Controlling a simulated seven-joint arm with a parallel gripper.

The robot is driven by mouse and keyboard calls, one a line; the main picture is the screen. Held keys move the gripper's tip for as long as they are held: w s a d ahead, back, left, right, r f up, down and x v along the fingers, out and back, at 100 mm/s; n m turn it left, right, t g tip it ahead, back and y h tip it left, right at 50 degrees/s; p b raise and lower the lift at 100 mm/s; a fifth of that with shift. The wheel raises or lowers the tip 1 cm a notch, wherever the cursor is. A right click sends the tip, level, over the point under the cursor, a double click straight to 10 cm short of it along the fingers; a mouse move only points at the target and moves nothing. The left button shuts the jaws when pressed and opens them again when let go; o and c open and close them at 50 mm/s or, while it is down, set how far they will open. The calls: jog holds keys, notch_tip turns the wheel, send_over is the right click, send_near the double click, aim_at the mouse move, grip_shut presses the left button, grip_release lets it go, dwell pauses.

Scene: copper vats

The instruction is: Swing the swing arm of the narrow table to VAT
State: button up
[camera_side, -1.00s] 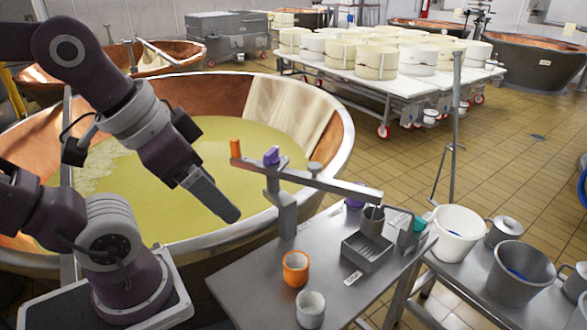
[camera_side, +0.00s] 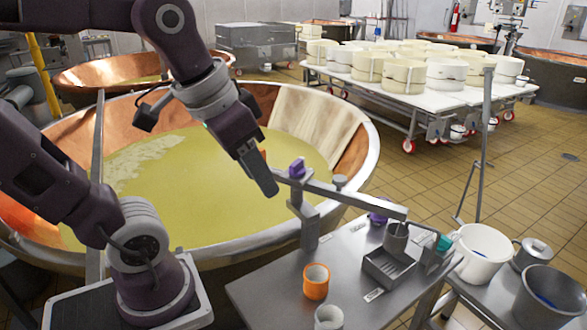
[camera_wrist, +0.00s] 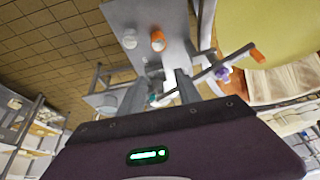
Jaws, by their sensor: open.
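The narrow table (camera_side: 262,293) is grey metal and stands beside the large copper vat (camera_side: 367,150) of yellow liquid. Its swing arm (camera_side: 345,192) is a grey bar on a post, with a purple knob (camera_side: 297,168) near the post and an orange end at the vat side. The far end is over the table, by a grey cup (camera_side: 396,238). My gripper (camera_side: 268,190) is open, pointing down close to the orange end and mostly hiding it. The wrist view shows the orange end (camera_wrist: 257,56) right of my fingers; I cannot tell any contact.
An orange cup (camera_side: 316,282), a pale cup (camera_side: 329,318) and a slotted grey tray (camera_side: 388,268) are on the table. Small labels there are unreadable. A white bucket (camera_side: 482,253) stands to the right.

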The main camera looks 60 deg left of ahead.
jog(key=w+a+n+g, duration=0.1)
jog(key=w+a+g, duration=0.1)
jog(key=w+a, duration=0.85)
jog(key=n+g, duration=0.1)
jog(key=g, duration=0.2)
send_over(261, 150)
jog(key=shift+h, duration=0.3)
notch_tip(261, 150, down, 7)
jog(key=f, duration=0.6)
jog(key=shift+s+a+f, duration=0.1)
jog(key=shift+a+f, duration=0.1)
jog(key=shift+f, duration=0.5)
jog(key=shift+c, duration=0.2)
grip_shut()
jog(key=shift+r, duration=0.1)
